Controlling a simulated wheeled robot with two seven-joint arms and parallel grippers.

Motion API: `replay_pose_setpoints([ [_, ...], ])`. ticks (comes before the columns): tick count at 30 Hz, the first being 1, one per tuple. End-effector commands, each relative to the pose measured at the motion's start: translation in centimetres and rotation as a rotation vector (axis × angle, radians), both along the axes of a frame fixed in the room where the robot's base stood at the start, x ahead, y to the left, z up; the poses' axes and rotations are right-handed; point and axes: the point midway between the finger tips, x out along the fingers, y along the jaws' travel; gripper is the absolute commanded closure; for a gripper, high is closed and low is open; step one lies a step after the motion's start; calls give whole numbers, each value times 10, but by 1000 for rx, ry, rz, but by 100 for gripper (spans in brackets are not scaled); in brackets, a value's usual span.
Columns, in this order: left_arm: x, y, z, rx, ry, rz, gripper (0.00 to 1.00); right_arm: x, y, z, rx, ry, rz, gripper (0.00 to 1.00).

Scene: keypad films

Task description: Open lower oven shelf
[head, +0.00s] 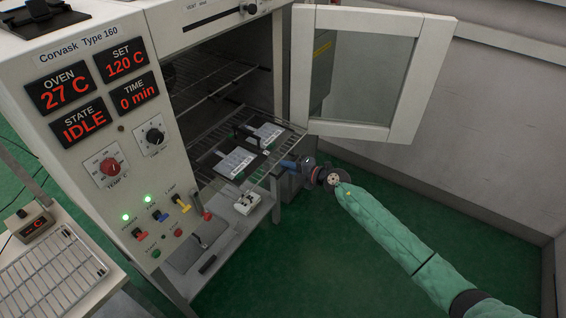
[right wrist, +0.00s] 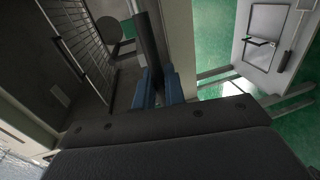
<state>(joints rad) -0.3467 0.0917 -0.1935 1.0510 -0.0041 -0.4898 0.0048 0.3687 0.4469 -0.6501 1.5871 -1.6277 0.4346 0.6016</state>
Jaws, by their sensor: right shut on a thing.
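The oven (head: 95,100) stands at the left with its door (head: 375,75) swung open to the right. The lower oven shelf (head: 264,170) is a wire rack that sticks out past the oven's front. Two dark plates with pale films (head: 235,163) lie on it. My right gripper (head: 289,164) is at the shelf's front edge, its blue fingers shut on the shelf's dark front bar. In the right wrist view the blue fingers (right wrist: 155,88) close around this dark bar (right wrist: 149,38). The exact contact is partly hidden. My left gripper is not in view.
An upper wire rack (head: 215,85) is inside the oven. A small white block (head: 247,202) and a dark-handled tool (head: 208,264) lie on the surface below. Green floor in front is free.

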Motion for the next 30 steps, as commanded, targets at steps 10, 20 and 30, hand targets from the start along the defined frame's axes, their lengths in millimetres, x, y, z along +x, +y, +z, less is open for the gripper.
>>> replay_pose_setpoints([
  [10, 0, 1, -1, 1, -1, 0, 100, -1, 0, -2, 0, 2, 2, 83],
  [20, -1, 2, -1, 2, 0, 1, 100, -1, 0, -1, 0, 0, 1, 72],
  [30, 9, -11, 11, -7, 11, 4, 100, -21, -29, 3, -1, 0, 0, 72],
])
